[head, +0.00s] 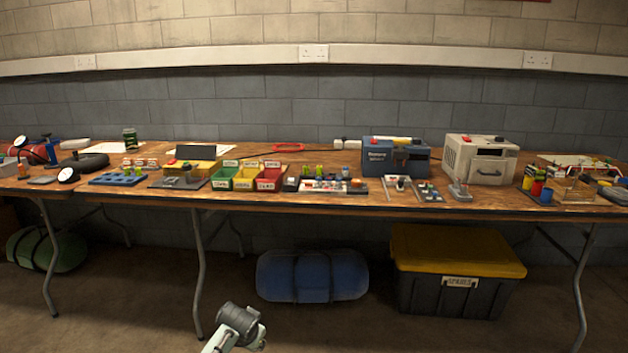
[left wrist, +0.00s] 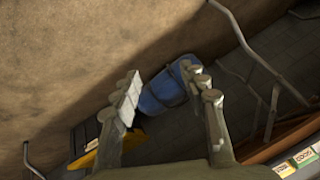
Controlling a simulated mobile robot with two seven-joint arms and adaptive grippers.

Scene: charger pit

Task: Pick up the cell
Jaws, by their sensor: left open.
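Several small upright cylinders that look like cells stand on the long table. Part of my arm shows at the bottom of the head view, low and apart from the tabletop. My right gripper is not in view.
The wooden table (head: 500,205) carries green (head: 222,182), yellow (head: 246,183) and red bins (head: 268,184), a blue tray (head: 118,179), a blue box (head: 395,157) and a white box (head: 480,160). Below are a blue roll (head: 312,276) and a yellow-lidded crate (head: 455,255).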

